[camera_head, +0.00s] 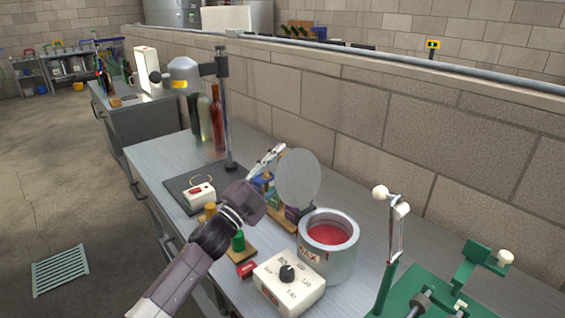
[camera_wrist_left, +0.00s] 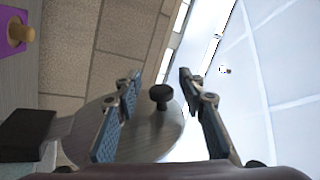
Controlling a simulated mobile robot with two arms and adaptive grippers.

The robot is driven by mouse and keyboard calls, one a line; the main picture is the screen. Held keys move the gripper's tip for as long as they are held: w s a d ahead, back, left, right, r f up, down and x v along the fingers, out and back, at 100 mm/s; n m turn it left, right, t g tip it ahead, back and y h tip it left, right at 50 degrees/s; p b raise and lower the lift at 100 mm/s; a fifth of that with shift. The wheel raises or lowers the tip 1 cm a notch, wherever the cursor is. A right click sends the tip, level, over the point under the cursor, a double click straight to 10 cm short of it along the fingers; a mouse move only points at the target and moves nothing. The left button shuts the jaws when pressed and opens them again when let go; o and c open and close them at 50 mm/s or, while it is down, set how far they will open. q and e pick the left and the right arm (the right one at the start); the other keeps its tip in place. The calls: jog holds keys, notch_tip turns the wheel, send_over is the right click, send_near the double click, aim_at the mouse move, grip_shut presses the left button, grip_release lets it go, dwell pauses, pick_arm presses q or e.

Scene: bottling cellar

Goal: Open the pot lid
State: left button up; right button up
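The pot (camera_head: 343,272) is a grey cylinder marked WAX with red wax visible inside, standing on the metal bench. Its round grey lid (camera_head: 298,178) stands steeply raised at the back left of the rim, leaving the mouth uncovered. In the left wrist view the lid (camera_wrist_left: 150,136) shows its black knob (camera_wrist_left: 161,97) between the spread fingers. My left gripper (camera_head: 268,158) is open beside the lid's left, outer side. The fingers do not appear closed on the knob; contact with the lid cannot be told. My right gripper is not in view.
A white control box (camera_head: 289,283) with a black dial stands in front of the pot. A green lever device (camera_head: 440,290) is to the right. A lamp-like stand (camera_head: 226,120) and bottles (camera_head: 217,118) are further back. A block wall (camera_head: 400,125) runs behind the bench (camera_head: 158,165).

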pick_arm(q)
jog(key=v, duration=1.2)
jog(key=shift+f, duration=0.1)
